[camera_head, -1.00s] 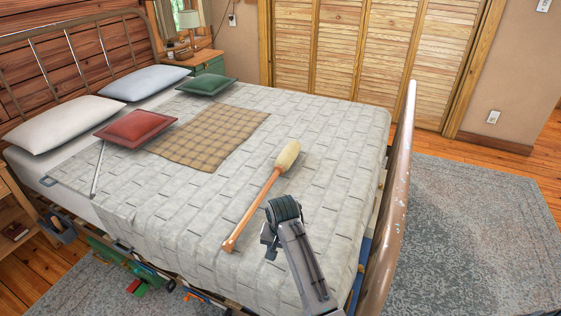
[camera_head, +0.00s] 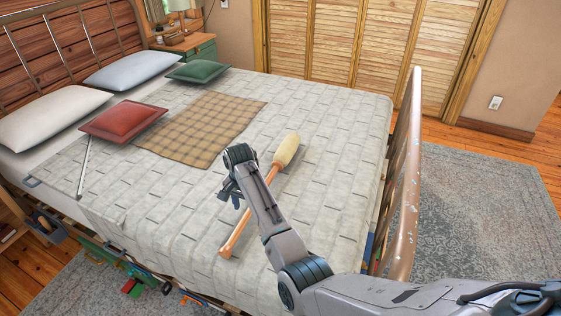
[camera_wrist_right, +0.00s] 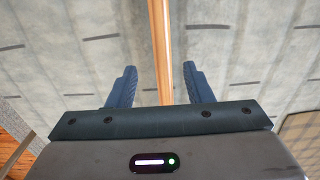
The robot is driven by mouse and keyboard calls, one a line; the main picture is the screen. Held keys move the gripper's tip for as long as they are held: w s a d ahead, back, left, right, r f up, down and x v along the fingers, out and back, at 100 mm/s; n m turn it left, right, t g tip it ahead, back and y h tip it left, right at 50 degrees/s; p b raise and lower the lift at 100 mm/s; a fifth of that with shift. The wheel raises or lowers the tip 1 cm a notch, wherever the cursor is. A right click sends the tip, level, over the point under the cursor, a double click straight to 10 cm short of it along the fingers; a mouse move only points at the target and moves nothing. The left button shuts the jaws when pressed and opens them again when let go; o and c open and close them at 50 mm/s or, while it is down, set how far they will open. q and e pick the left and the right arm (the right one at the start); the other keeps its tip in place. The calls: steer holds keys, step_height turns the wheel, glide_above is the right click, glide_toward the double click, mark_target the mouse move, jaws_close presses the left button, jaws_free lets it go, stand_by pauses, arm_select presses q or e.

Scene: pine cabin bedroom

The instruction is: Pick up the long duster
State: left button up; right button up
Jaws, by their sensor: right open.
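The long duster (camera_head: 287,149) lies on the bed's grey-white quilt. Its fluffy cream head points to the back and its orange-brown wooden handle to the front. My right gripper (camera_head: 234,198) is above the handle, and the arm hides the handle's middle. In the right wrist view the handle (camera_wrist_right: 161,45) runs between the two open blue fingers of the gripper (camera_wrist_right: 160,86), with space on both sides. I cannot tell how far above the handle the fingertips are. My left gripper is not in view.
The bed (camera_head: 330,110) holds a plaid cloth (camera_head: 208,130), a red cushion (camera_head: 122,119), a green cushion (camera_head: 198,71) and pale pillows (camera_head: 50,115). A metal footboard (camera_head: 404,180) stands at the right. The quilt around the duster is clear.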

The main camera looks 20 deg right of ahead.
mark_target(246, 215)
step_height(246, 215, down, 4)
steer(key=shift+w+r, duration=0.1)
steer(key=shift+w, duration=0.05)
steer(key=shift+f, duration=0.55)
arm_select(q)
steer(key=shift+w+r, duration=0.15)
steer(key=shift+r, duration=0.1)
arm_select(e)
steer(key=c, duration=1)
jaws_close()
steer(key=shift+r, duration=0.15)
